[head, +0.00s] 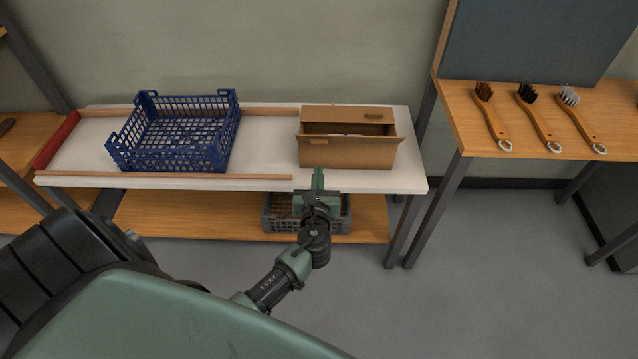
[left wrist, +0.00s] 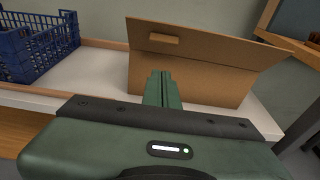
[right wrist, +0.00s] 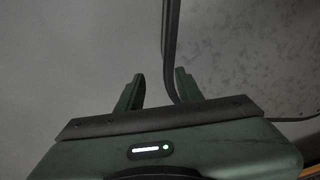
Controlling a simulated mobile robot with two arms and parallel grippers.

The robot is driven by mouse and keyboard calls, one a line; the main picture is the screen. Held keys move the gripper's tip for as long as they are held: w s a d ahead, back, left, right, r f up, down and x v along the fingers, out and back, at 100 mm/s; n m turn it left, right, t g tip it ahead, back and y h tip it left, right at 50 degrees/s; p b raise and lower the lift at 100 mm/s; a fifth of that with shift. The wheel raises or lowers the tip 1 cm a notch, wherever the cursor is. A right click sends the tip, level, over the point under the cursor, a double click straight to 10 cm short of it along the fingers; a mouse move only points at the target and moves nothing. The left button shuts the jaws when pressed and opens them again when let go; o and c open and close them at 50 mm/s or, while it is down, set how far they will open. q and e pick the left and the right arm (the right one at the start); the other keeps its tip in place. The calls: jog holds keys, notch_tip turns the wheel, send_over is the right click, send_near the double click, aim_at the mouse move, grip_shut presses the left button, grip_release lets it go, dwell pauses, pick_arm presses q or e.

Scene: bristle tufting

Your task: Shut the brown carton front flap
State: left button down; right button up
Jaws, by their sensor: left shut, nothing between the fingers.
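The brown carton (head: 350,155) stands at the right end of the white-topped table. Its front flap (head: 350,138) is open, leaning outward above the front wall. A panel with a hand slot (head: 345,113) shows behind the dark opening. The left wrist view shows the flap (left wrist: 215,52) flaring from the carton's front, with a slot at its left. My left gripper (head: 318,172) is shut and empty, low in front of the carton's front wall; contact cannot be told. My right gripper (right wrist: 156,82) is open and empty in the right wrist view, away from the carton.
A blue crate (head: 170,165) stands left of the carton between wooden rails (head: 190,176). A grey crate (head: 275,218) sits on the shelf below. Three brushes (head: 538,120) lie on the right-hand table. A dark bar (right wrist: 169,40) passes near my right fingers.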

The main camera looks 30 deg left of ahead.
pick_arm(q)
jog(key=w+a+r+p, duration=0.1)
jog(key=w+a, duration=0.2)
jog(key=w, duration=0.2)
jog(key=shift+w+a+r, duration=0.15)
jog(key=shift+w+r, duration=0.1)
jog(key=shift+r, duration=0.1)
pick_arm(e)
jog(key=shift+d+r, duration=0.55)
jog(key=shift+r, duration=0.05)
